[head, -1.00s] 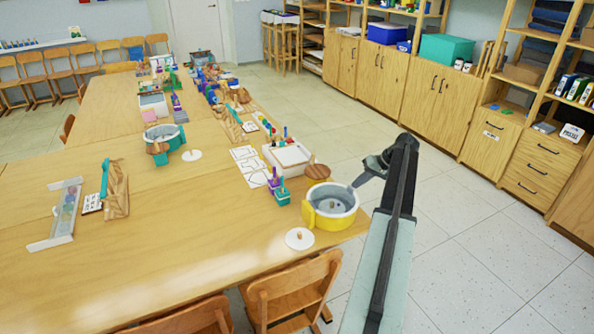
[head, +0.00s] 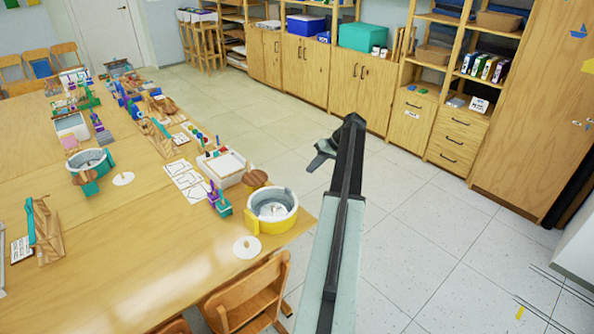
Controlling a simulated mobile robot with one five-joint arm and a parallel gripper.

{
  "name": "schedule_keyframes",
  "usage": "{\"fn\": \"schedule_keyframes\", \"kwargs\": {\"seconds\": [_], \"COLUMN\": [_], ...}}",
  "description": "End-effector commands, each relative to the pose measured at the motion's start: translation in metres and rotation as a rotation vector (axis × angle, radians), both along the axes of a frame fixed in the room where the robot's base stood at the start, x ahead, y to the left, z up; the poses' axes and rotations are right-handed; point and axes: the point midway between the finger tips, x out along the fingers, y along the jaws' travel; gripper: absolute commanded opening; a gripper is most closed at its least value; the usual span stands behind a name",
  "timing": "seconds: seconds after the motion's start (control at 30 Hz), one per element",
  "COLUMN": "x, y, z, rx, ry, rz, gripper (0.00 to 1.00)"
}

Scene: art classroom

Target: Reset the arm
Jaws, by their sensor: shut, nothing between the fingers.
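My arm reaches up from the bottom of the head view and bends at its far end. My gripper (head: 319,157) is at the left of that bend, dark grey and pointing left and down. It is shut with nothing seen in it. It shows above the floor, to the right of the long table and apart from the yellow pot (head: 272,210) at the table's right end. The fingertips are small in this view.
The long wooden table (head: 130,240) fills the left, with a teal pot (head: 90,162), a white tray (head: 222,168) and several craft items. A chair (head: 250,292) stands at its near edge. Cabinets (head: 357,83) line the back wall.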

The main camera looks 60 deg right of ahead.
Motion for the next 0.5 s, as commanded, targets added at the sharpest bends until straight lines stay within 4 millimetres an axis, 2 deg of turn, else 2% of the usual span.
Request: {"fn": "schedule_keyframes", "kwargs": {"seconds": [0.03, 0.17, 0.43, 0.5], "x": [-0.005, -0.013, -0.012, -0.003], "y": [-0.009, -0.017, -0.016, -0.01], "z": [0.008, 0.01, 0.009, 0.009], "rx": [0.0, 0.0, 0.0, -0.001], "ry": [0.0, 0.0, -0.001, -0.001], "rz": [-0.001, 0.001, 0.002, 0.015], "gripper": [0.0, 0.0, 0.0, 0.0]}}
